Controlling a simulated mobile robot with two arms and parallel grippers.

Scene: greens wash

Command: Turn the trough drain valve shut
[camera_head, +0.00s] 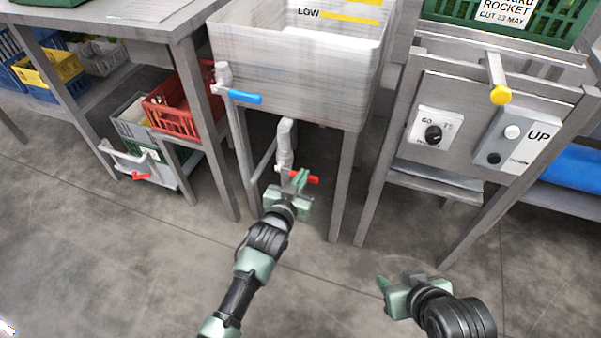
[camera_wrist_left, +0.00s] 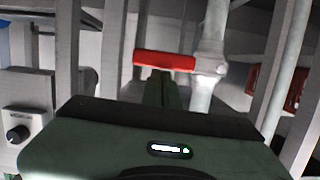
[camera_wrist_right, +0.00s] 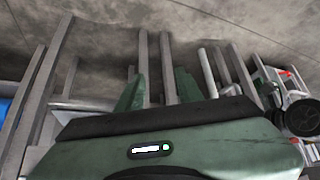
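The trough drain valve has a red lever (camera_head: 313,180) on the grey drain pipe (camera_head: 286,140) under the trough. The lever points sideways, across the pipe, to the right in the head view. In the left wrist view the red lever (camera_wrist_left: 163,62) lies level, left of the pipe (camera_wrist_left: 208,75). My left gripper (camera_head: 297,180) is at the lever; its fingers (camera_wrist_left: 162,88) look shut together, with tips at the lever's lower edge. Whether they touch it I cannot tell. My right gripper (camera_head: 388,290) is open and empty, low over the floor; its fingers stand apart (camera_wrist_right: 157,90).
The trough (camera_head: 290,75) stands on metal legs close around the valve. A blue-handled tap (camera_head: 244,97) is at its left. A control panel (camera_head: 480,135) is at the right. A red crate (camera_head: 172,112) stands at left. The floor in front is clear.

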